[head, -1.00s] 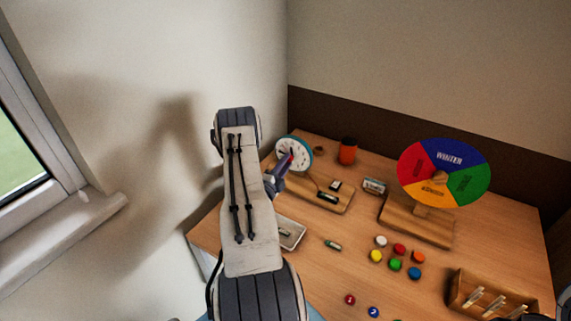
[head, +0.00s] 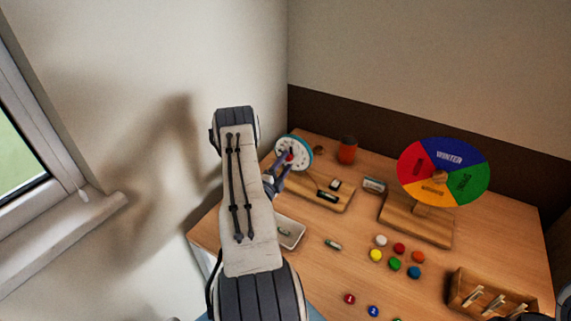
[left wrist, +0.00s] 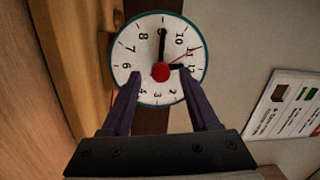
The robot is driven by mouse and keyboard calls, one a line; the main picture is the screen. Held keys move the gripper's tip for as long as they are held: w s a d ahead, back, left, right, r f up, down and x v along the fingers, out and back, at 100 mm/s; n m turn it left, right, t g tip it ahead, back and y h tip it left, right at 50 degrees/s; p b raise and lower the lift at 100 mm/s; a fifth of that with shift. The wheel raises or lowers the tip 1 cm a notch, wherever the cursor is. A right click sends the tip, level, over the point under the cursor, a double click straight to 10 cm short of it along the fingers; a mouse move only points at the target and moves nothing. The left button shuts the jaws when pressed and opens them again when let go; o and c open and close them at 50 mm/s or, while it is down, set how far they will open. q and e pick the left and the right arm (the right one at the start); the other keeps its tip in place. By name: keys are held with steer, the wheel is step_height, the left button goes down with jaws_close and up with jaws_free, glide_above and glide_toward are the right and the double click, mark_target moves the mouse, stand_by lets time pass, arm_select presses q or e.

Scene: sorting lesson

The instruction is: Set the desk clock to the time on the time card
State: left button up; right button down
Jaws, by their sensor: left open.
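The desk clock (head: 297,148) has a round white face and teal rim. It stands at the back left of the desk, partly hidden by my left arm in the head view. In the left wrist view the clock face (left wrist: 145,85) appears turned, with 12 to the right. Its long black hand points at 9, the short black hand about at 12, and a thin red hand near 11. A red knob (left wrist: 160,73) sits at its centre. My left gripper (left wrist: 161,80) is open, its fingers either side of the knob. I cannot identify the time card for sure.
A small white card or block (head: 374,185) stands right of the clock's wooden base (head: 335,203). A printed sheet (left wrist: 285,105) shows in the wrist view.

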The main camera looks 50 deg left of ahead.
arm_select(q)
steer(key=b+v, duration=0.1)
steer(key=v, duration=0.8)
steer(key=shift+s+d, duration=0.3)
steer(key=shift+s, duration=0.15)
